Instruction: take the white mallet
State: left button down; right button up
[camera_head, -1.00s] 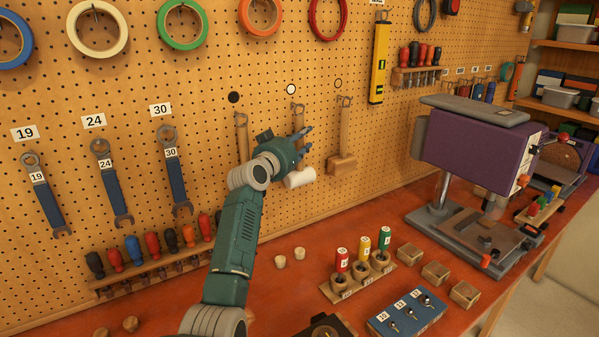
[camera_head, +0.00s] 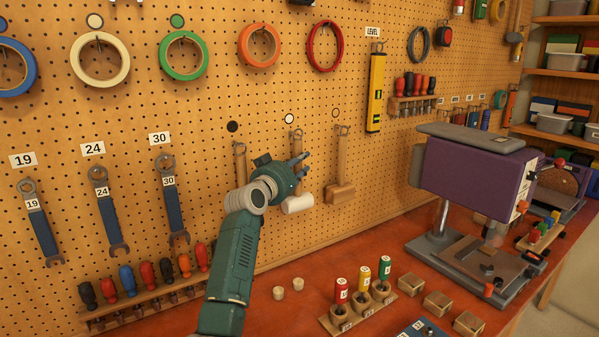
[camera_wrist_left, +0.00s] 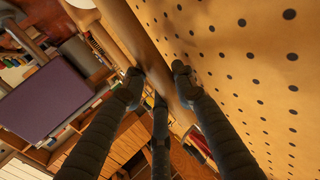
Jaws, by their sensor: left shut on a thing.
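The white mallet hangs on the pegboard under a white dot, with its white head (camera_head: 298,204) low and its wooden handle (camera_head: 297,145) upright above. My left gripper (camera_head: 299,170) is at the handle just above the head, shut on it. In the left wrist view the handle (camera_wrist_left: 150,45) runs between the dark fingers (camera_wrist_left: 157,78). The mallet still hangs against the board. My right gripper is out of view.
A wooden-headed mallet (camera_head: 340,193) hangs close to the right. Another mallet's handle (camera_head: 240,160) hangs to the left, its head hidden behind my arm. Below, the red bench (camera_head: 255,305) carries small wooden pegs (camera_head: 298,283), a bottle rack (camera_head: 345,318) and a purple machine (camera_head: 470,165).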

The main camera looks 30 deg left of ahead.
pick_arm(q)
jog(key=s+d+b, duration=0.2)
jog(key=s+d, duration=0.2)
jog(key=d, duration=0.3)
jog(key=s+d+b, duration=0.3)
jog(key=s+d, duration=0.2)
jog(key=d, duration=0.3)
jog(key=shift+s+d+r, duration=0.15)
jog(key=shift+d+r, duration=0.05)
jog(key=shift+d, duration=0.05)
jog(key=c, duration=2.2)
grip_release()
grip_shut()
